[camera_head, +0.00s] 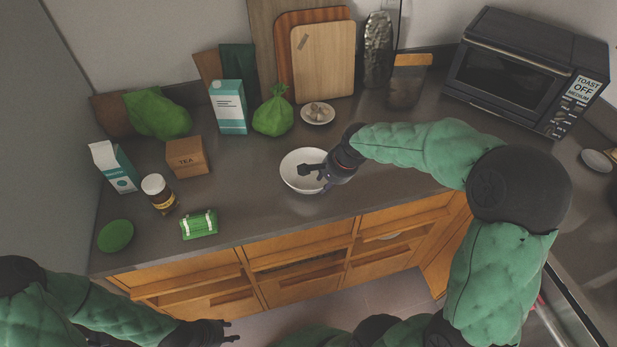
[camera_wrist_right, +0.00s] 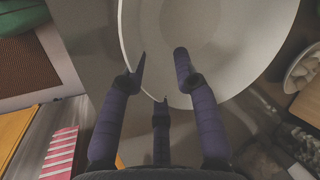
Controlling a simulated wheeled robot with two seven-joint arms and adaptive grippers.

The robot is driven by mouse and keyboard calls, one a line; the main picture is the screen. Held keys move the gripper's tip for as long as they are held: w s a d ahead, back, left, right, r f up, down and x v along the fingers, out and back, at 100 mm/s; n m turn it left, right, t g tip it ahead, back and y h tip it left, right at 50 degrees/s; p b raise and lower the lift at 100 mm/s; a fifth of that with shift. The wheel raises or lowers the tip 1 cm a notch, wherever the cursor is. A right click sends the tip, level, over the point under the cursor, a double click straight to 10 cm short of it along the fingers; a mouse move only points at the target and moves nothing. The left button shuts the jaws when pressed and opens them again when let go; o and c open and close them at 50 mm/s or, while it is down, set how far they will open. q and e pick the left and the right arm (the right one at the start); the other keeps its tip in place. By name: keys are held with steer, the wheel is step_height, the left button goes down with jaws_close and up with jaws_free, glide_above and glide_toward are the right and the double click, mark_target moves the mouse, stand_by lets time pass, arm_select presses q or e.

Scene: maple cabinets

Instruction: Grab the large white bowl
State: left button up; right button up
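The large white bowl (camera_head: 298,160) sits on the dark counter near its front edge. My right gripper (camera_head: 313,177) reaches over the bowl's right side with its fingers apart. In the right wrist view, the bowl (camera_wrist_right: 220,50) fills the upper middle. The two upper fingers of my right gripper (camera_wrist_right: 160,76) overlap the bowl, and the third finger is at its rim. The fingers look spread, and I cannot tell whether any touches the bowl. My left gripper (camera_head: 230,331) is low in front of the cabinets, away from the bowl, its fingers apart and empty.
A small plate of garlic (camera_head: 318,113) stands behind the bowl. A green bag (camera_head: 273,115), a tea box (camera_head: 187,157), a jar (camera_head: 158,191) and a green case (camera_head: 199,224) stand to the left. A toaster oven (camera_head: 528,72) is at the back right.

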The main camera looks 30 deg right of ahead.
jaws_close()
steer(key=shift+r, duration=0.15)
